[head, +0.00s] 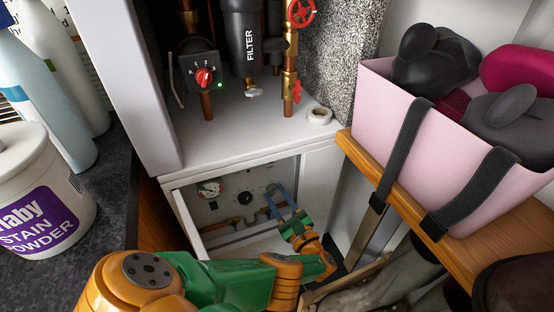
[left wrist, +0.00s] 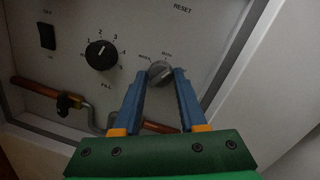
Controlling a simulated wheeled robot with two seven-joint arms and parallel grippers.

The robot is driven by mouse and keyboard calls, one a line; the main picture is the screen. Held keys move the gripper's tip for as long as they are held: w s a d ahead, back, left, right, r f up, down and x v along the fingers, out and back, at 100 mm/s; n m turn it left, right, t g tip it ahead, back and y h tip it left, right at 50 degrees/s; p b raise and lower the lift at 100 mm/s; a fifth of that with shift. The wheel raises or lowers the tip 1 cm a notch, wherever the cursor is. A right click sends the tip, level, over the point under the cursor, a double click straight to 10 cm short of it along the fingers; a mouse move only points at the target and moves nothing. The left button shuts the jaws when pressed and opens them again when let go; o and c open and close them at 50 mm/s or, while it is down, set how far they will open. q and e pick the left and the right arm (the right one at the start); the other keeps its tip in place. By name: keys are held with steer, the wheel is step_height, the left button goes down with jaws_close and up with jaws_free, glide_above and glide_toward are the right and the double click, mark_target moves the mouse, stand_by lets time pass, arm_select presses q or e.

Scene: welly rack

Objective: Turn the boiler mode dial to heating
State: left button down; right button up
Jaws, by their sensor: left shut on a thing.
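The boiler panel (head: 200,213) is a pale face set back in the low open cupboard. The mode dial (left wrist: 159,71) is a small grey knob in the left wrist view, with tiny labels above it; one seems to read BOTH. Which label its pointer faces is hard to tell. My left gripper (left wrist: 161,76) has its two blue fingers on either side of this knob, shut on it. In the head view the left gripper (head: 276,193) reaches into the cupboard, and its fingers hide the knob. My right gripper is not in view.
A larger black numbered dial marked FILL (left wrist: 101,55) and a black rocker switch (left wrist: 47,36) are left of the fingers. Copper pipe (left wrist: 38,90) runs below. A pressure gauge (head: 209,188) is on the panel. A pink bin (head: 397,120) stands on a wooden shelf at right.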

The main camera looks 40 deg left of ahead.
arm_select(q)
steer(key=shift+m, duration=0.3)
steer(key=shift+c, duration=2.4)
jaws_free()
